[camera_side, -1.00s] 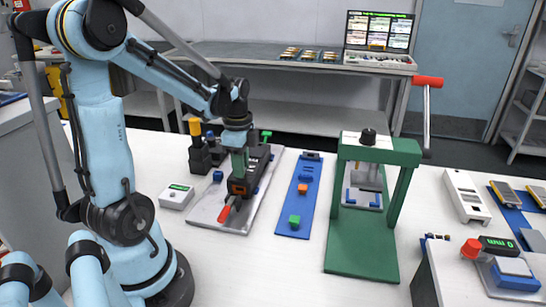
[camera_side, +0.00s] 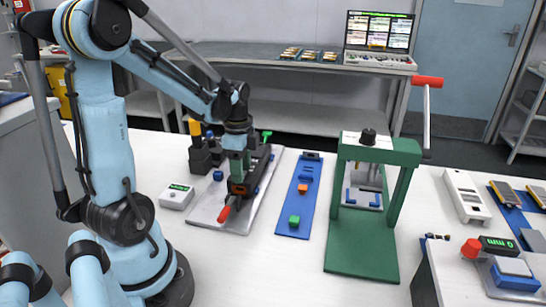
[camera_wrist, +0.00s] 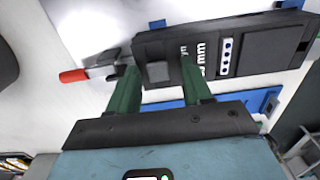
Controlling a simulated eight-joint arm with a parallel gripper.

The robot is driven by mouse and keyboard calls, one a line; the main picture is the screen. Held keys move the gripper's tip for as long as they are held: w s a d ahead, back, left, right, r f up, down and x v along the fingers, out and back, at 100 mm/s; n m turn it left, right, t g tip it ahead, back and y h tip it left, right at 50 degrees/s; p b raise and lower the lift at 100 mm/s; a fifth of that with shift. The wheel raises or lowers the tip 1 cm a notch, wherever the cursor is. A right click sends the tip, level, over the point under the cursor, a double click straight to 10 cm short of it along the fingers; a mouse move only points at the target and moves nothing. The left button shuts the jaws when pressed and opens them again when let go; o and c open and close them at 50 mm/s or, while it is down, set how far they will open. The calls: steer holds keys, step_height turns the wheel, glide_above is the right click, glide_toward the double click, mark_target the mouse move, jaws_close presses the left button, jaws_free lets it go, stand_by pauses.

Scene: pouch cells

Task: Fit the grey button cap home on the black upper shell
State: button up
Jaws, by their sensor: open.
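The black upper shell (camera_wrist: 240,45) lies across the upper wrist view, with white lettering and a pale strip of dots on its face. In the side view the shell (camera_side: 263,166) sits on a light grey plate, partly hidden by my gripper. The grey button cap (camera_wrist: 157,71) is at the shell's left end in the wrist view. Its seating depth cannot be told. My gripper (camera_wrist: 159,66) is open, with one green finger on each side of the cap. It also shows in the side view (camera_side: 238,180), low over the shell's near end.
A red-handled clamp (camera_side: 225,213) stands at the plate's near end. A blue strip (camera_side: 291,222) with orange and green blocks lies to the right. Beyond it stands a green press (camera_side: 350,245). A small white box (camera_side: 176,197) lies left of the plate.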

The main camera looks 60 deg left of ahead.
steer(key=shift+r, duration=0.15)
step_height(320, 180, up, 12)
stand_by(0.8)
steer(key=shift+d, duration=0.15)
stand_by(0.4)
steer(key=d+f+n+t, duration=0.2)
steer(key=d+n+t, duration=0.1)
steer(key=d, duration=0.6)
steer(key=w+d+f+n+t, duration=0.1)
steer(key=d+f+n+t, duration=0.1)
steer(key=d+n+t, duration=0.2)
steer(key=d+n, duration=0.2)
steer(key=d, duration=0.2)
steer(key=shift+d+f, duration=0.25)
steer(key=shift+d, duration=0.1)
